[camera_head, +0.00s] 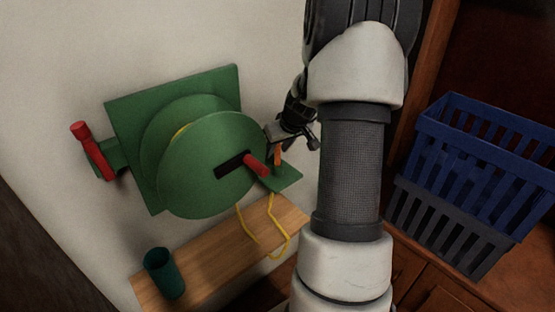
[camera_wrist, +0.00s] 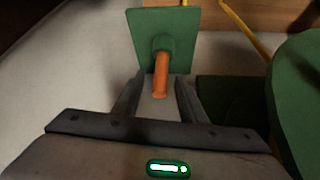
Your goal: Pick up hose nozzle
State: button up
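The hose nozzle (camera_head: 278,157) is a small orange cylinder standing on a green bracket plate (camera_head: 285,178) at the right of the green hose reel (camera_head: 208,165). In the wrist view the nozzle (camera_wrist: 161,75) sits at a dark green round holder on the green plate (camera_wrist: 182,30). My gripper (camera_head: 288,140) is just above and beside the nozzle. In the wrist view my gripper (camera_wrist: 158,88) is open, with one finger on each side of the nozzle's near end and visible gaps. Whether the fingertips reach fully around it is hard to tell.
A yellow hose (camera_head: 246,227) hangs from the reel in a loop over a wooden shelf (camera_head: 215,260). A dark green cup (camera_head: 164,274) stands on the shelf's left end. A blue crate (camera_head: 495,150) rests on a grey crate (camera_head: 440,227) at right. The pale wall is close behind.

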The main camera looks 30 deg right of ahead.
grip_shut()
jog(key=shift+r, duration=0.1)
